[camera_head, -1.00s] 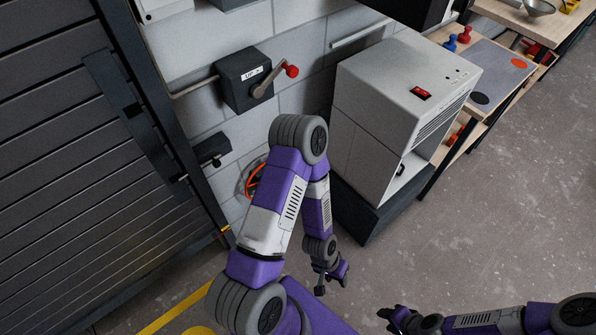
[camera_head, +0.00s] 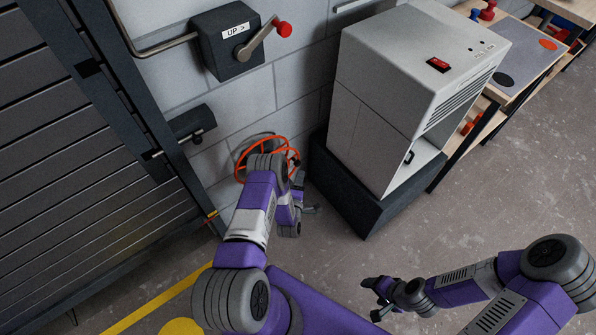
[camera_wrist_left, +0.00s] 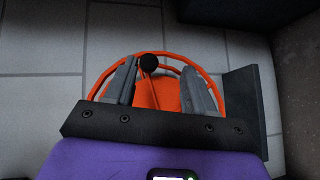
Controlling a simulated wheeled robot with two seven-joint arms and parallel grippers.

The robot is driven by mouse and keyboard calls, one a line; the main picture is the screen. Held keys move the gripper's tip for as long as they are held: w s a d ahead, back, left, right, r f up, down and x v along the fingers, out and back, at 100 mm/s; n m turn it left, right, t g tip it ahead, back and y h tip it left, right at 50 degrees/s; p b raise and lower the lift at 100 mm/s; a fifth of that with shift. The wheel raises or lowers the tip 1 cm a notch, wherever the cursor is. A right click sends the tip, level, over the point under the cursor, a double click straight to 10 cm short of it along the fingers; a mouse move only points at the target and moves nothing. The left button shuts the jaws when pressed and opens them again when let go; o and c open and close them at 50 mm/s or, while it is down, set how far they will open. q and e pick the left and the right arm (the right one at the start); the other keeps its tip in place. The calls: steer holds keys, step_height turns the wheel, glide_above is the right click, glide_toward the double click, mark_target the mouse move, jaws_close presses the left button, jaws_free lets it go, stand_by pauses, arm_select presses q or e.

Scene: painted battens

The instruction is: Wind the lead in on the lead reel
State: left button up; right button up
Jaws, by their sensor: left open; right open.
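The lead reel (camera_head: 262,142) is an orange ring low on the grey block wall, partly hidden behind my left arm in the head view. In the left wrist view the reel (camera_wrist_left: 160,97) shows as an orange disc inside an orange hoop. A black ball knob (camera_wrist_left: 150,63) stands out in front of it. My left gripper (camera_wrist_left: 160,85) is open, its two fingers on either side of the disc and knob in that view; I cannot tell whether it touches them. My right gripper (camera_head: 373,298) is open and empty, above the floor. I cannot make out the lead.
A dark box with a red-knobbed crank (camera_head: 232,42) is on the wall above the reel. A grey slatted shutter (camera_head: 60,150) stands at left. A pale cabinet (camera_head: 385,100) on a dark plinth (camera_head: 340,190) stands just right of the reel.

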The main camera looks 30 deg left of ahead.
mark_target(298, 165)
arm_select(q)
steer(key=w+a+b, duration=0.1)
steer(key=w, duration=0.1)
steer(key=w+a+n+t+y+b, duration=0.1)
steer(key=w+a, duration=0.1)
steer(key=w+a+n+b, duration=0.1)
steer(key=w, duration=0.2)
steer(key=shift+a+t, duration=0.3)
steer(key=shift+t, duration=0.1)
arm_select(e)
step_height(298, 165, down, 4)
steer(key=shift+f, duration=0.1)
arm_select(q)
jaws_close()
